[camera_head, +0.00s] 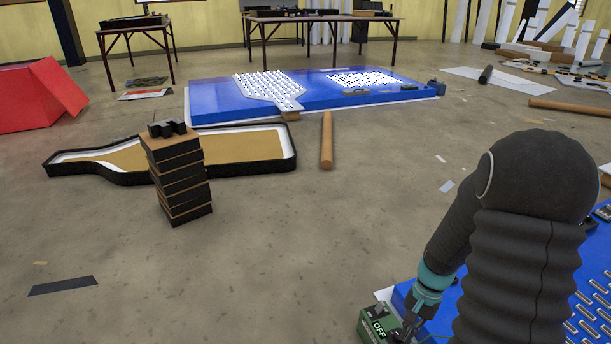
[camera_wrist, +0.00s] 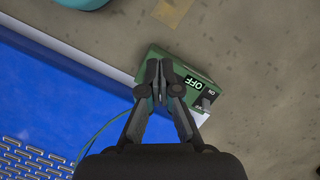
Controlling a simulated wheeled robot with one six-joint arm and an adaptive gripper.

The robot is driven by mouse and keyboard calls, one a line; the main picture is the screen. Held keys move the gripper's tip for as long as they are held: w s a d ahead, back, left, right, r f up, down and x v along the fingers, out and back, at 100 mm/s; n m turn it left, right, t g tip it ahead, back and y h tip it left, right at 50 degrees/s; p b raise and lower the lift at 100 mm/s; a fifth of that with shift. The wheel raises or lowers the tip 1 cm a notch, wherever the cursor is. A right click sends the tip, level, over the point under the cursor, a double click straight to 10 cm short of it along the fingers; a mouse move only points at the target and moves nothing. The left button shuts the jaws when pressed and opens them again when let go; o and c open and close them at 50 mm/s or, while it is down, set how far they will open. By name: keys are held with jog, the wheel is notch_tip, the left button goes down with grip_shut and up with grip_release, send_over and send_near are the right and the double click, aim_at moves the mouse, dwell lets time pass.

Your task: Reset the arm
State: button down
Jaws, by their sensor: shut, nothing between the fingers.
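My gripper (camera_wrist: 157,72) is shut and empty, with its fingertips over a green switch box. In the head view my gripper (camera_head: 407,330) is at the bottom edge, low at the box, partly cut off by the frame. The green box (camera_head: 371,322) has a black label reading "OFF" and sits by the corner of a blue panel (camera_head: 401,293). The box also shows in the wrist view (camera_wrist: 194,69), with a small grey switch part on its right side. I cannot tell whether the fingertips touch the box. My arm fills the lower right of the head view.
A stack of black and brown blocks (camera_head: 180,180) stands before a bottle-shaped tray (camera_head: 103,168). Farther back lie a wooden rod (camera_head: 326,141), a blue panel with lit dots (camera_head: 330,101) and a red box (camera_head: 30,100). Open floor (camera_head: 270,260) lies left of my arm.

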jog(key=s+a+r+n+t+p, duration=0.1)
jog(key=s+a+r+n+t, duration=0.1)
jog(key=r, duration=0.8)
jog(key=s+a+r+n+t+h+p, duration=0.1)
jog(key=s+a+r+n+t+p, duration=0.1)
jog(key=s+r, duration=0.4)
jog(key=s+a+r+n+t+h+p, duration=0.1)
jog(key=s+a+r+n+t, duration=0.2)
jog(key=r, duration=1.3)
jog(key=shift+s+a+r+n+t, duration=0.2)
jog(key=shift+s+a+n+t, duration=0.15)
jog(key=shift+s+a, duration=0.65)
